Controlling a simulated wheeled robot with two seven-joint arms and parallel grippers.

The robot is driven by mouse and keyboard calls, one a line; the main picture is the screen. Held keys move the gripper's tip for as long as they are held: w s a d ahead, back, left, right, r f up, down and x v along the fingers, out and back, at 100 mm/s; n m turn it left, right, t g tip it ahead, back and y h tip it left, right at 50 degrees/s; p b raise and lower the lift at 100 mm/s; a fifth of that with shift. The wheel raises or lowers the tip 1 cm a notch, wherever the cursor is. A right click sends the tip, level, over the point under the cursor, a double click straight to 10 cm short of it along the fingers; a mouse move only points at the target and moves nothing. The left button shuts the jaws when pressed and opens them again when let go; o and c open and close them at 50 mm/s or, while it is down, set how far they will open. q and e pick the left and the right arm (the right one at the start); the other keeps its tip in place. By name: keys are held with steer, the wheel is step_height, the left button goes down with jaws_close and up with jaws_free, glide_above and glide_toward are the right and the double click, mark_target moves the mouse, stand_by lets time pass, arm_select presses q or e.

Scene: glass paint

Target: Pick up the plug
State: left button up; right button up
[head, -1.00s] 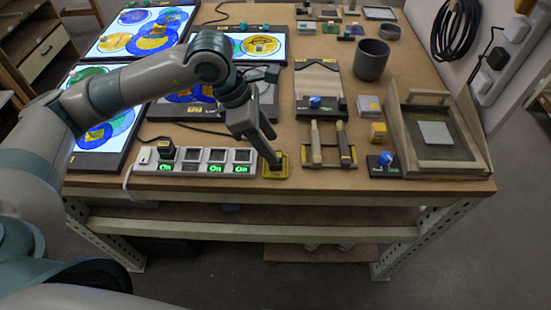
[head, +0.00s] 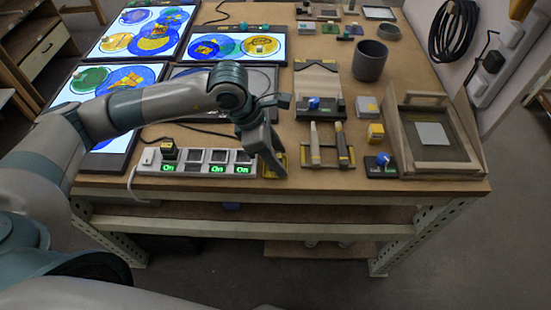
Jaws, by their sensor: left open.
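A small black plug (head: 168,147) stands in the leftmost socket of the white power strip (head: 146,168), near the front edge of the table. My left gripper (head: 279,169) points down at the strip's right end, well to the right of this plug and apart from it. Its jaws are open, and I see nothing held between them. A small yellow-edged square piece (head: 282,158) lies behind and beside the fingers, partly hidden by them; I cannot tell what is on it. My right gripper is out of view.
Lit panels (head: 122,152) fill the left. A grey cup (head: 370,62) stands farther back.

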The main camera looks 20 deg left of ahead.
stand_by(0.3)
arm_select(q)
steer(key=c, duration=1.1)
steer(key=shift+c, duration=0.2)
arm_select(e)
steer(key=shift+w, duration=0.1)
arm_select(q)
steer(key=shift+r, duration=0.1)
